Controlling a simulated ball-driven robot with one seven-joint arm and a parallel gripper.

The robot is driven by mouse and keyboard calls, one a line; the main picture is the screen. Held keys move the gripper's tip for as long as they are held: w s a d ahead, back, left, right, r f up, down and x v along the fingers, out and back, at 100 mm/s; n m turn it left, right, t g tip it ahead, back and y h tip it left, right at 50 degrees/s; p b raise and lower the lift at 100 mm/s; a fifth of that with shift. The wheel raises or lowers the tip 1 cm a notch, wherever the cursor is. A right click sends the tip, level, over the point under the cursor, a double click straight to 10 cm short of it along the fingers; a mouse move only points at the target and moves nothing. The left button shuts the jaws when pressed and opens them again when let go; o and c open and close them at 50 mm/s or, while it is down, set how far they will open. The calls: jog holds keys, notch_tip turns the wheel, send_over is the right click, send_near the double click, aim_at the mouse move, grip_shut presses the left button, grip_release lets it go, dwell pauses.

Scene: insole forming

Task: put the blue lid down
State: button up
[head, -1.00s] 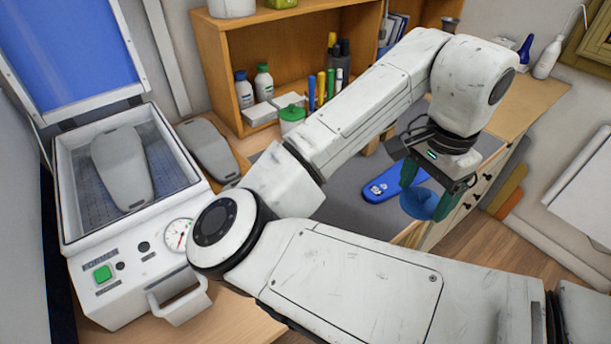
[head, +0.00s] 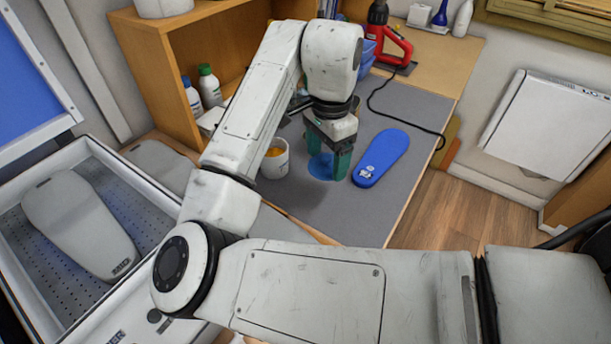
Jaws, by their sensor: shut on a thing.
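The blue lid (head: 321,168) is a round disc, partly hidden behind the fingers of my gripper (head: 329,170). My gripper has green fingers, points down and is shut on the lid, over the grey mat (head: 395,108). The lid is at or just above the mat; I cannot tell whether it touches. A white pot (head: 272,160) with orange contents stands open just left of the lid, partly hidden by my arm.
A blue insole (head: 383,157) lies right of my gripper. A red heat tool (head: 388,38) with a black cable stands at the back. An open press with a grey insole form (head: 82,222) is at left. The mat's front right is clear.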

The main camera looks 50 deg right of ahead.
send_over(307, 187)
jog(key=f, duration=0.5)
jog(key=shift+s, duration=0.25)
jog(key=f, duration=0.3)
jog(key=shift+w+p, duration=0.3)
jog(key=shift+w, duration=0.05)
jog(key=shift+f, duration=0.45)
jog(key=shift+f, duration=0.2)
jog(key=o, duration=0.8)
jog(key=shift+r, duration=0.1)
jog(key=shift+c, duration=0.2)
notch_tip(307, 187, up, 12)
jog(key=shift+r, duration=0.15)
